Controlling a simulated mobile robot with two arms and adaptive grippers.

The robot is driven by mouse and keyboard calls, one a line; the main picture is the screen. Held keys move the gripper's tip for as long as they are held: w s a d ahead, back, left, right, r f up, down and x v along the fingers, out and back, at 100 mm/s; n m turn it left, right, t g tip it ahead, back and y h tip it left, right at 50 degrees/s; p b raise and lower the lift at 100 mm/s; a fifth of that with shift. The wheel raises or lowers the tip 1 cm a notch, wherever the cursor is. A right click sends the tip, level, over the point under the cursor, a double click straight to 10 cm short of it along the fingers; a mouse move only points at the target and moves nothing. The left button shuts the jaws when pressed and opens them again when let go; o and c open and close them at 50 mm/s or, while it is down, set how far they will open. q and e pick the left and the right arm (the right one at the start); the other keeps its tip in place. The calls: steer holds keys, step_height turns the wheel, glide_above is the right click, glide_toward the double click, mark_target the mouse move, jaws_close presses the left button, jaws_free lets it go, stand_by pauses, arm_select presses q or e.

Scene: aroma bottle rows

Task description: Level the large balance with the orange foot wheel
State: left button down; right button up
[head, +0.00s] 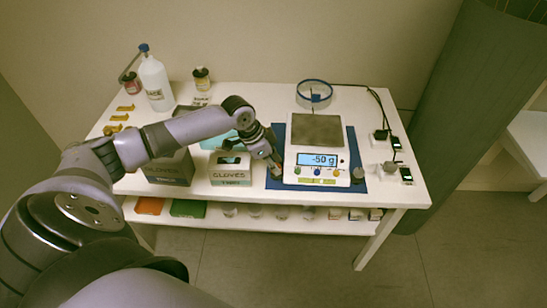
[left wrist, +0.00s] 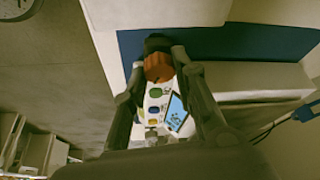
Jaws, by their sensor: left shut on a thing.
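The large balance (head: 300,160) stands on a blue mat (head: 330,187) at the right of the white table. It has a grey square pan (head: 317,128), a lit display (head: 318,160) reading -50 g, and coloured buttons. The orange foot wheel (left wrist: 158,67) is at its front left corner. My left gripper (head: 276,172) is down at that corner. In the left wrist view its two fingers are shut on the orange wheel, one on each side. In the head view the gripper mostly hides the wheel. My right gripper is not in view.
Glove boxes (head: 230,168) stand just left of my left gripper. A grey knob (head: 359,172) is at the balance's front right. A clear round ring with a blue rim (head: 314,93) is behind it. Adapters and cables (head: 382,134) lie right. A bottle (head: 155,82) stands back left.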

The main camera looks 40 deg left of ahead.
arm_select(q)
steer(key=shift+w+r+m+g, duration=0.1)
steer(key=shift+m+g, duration=0.2)
steer(key=shift+m, duration=0.7)
steer(key=m+g+h, duration=0.1)
steer(key=m, duration=0.1)
steer(key=shift+m, duration=0.3)
steer(key=m, duration=0.2)
steer(key=m+g+b, duration=0.1)
steer(key=m, duration=0.1)
steer(key=shift+w+m+g, duration=0.2)
steer(key=shift+m+g, duration=0.1)
steer(key=m+b, duration=0.1)
steer(key=m, duration=0.1)
steer(key=m+g+b, duration=0.1)
steer(key=m, duration=0.1)
steer(key=shift+w+g, duration=0.1)
steer(key=shift+g, duration=0.2)
steer(key=shift+m, duration=0.3)
steer(key=c, duration=1.3)
jaws_free()
